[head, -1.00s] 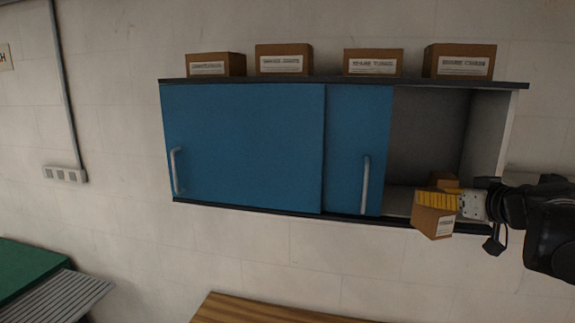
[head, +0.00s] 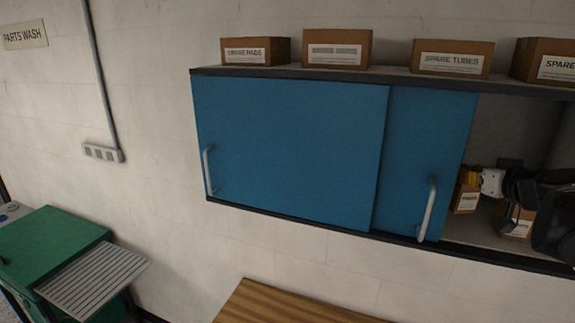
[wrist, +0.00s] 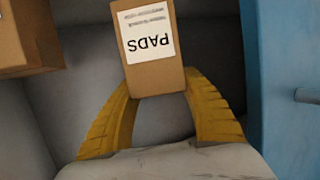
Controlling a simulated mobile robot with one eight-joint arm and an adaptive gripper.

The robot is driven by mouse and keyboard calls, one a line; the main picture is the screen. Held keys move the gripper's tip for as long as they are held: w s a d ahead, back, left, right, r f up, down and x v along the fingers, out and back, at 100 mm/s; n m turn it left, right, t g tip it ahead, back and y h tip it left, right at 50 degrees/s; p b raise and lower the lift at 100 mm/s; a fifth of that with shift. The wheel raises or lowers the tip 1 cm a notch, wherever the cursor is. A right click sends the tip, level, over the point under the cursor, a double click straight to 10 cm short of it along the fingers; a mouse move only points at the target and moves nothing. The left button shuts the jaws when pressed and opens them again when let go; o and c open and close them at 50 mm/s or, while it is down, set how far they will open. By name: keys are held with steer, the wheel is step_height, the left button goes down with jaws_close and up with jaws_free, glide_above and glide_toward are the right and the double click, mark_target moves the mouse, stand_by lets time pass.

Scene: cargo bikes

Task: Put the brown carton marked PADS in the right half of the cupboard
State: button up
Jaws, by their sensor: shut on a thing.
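The brown carton marked PADS (wrist: 152,78) is between the two yellow fingers of my gripper (wrist: 160,100) in the wrist view, its white label facing the camera. In the head view the carton (head: 466,200) is inside the open right part of the wall cupboard (head: 290,150), close to the edge of the blue sliding door. My gripper (head: 472,178) is shut on it and reaches in from the right. The carton's underside is hidden, so I cannot tell whether it touches the cupboard floor.
Another brown carton (head: 519,222) stands in the cupboard to the right, partly behind my arm; a carton (wrist: 28,38) also shows in the wrist view. The blue front door (head: 425,150) with its handle borders the opening. Several labelled cartons stand on top. A wooden bench (head: 290,305) is below.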

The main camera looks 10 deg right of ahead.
mark_target(456, 188)
steer(key=shift+w+a+f, duration=0.2)
steer(key=shift+w+f, duration=0.15)
steer(key=f, duration=0.2)
steer(key=f+p, duration=0.1)
steer(key=f, duration=0.1)
steer(key=shift+w+d, duration=0.1)
steer(key=shift+w, duration=0.1)
steer(key=shift+s, duration=0.1)
steer(key=shift+f, duration=0.15)
steer(key=o, duration=1.3)
